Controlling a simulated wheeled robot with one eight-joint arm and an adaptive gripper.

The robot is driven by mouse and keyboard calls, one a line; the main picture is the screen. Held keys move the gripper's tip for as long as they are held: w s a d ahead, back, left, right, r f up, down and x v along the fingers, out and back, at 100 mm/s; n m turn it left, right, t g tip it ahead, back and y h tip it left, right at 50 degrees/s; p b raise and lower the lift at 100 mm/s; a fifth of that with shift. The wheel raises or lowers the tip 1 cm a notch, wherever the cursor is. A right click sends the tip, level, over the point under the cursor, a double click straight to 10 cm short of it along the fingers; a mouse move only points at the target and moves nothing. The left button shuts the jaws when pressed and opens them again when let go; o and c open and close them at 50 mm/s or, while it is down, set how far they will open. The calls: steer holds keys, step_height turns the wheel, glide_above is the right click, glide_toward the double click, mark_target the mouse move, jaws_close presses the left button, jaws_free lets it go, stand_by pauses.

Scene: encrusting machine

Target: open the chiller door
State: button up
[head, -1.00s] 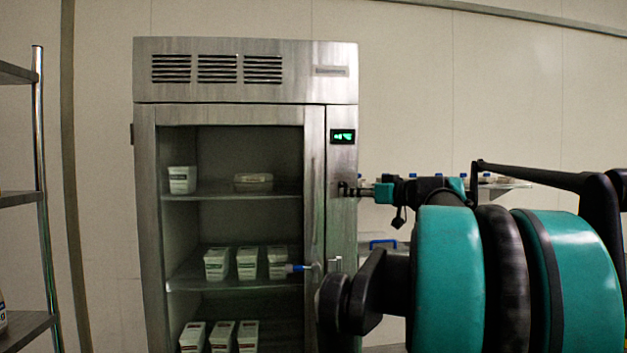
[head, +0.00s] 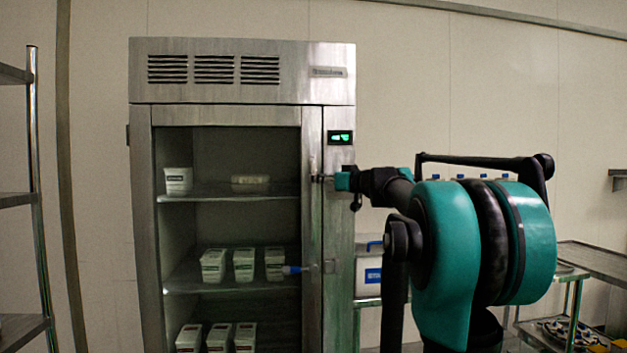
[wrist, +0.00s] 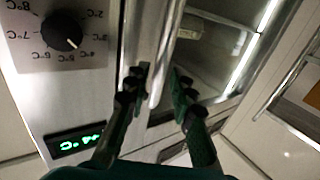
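The steel chiller (head: 240,75) stands in the head view, its glass-fronted door (head: 311,130) looking shut. The door's upright bar handle (head: 313,165) is on the door's right side; it also shows in the wrist view (wrist: 167,45). My gripper (head: 322,178) is at the upper part of the handle. In the wrist view my gripper (wrist: 160,82) is open, with one dark finger on each side of the bar. A gap shows between the right finger and the bar; whether the left finger touches it I cannot tell.
A green-lit display (head: 340,137) is on the panel right of the door, and a temperature dial (wrist: 62,30) shows in the wrist view. White tubs (head: 243,264) stand on shelves inside. A rack (head: 33,190) is at left, a steel table (head: 590,258) at right.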

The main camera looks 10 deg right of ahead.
steer(key=x, duration=0.3)
steer(key=shift+w, duration=0.1)
jaws_close()
stand_by(0.4)
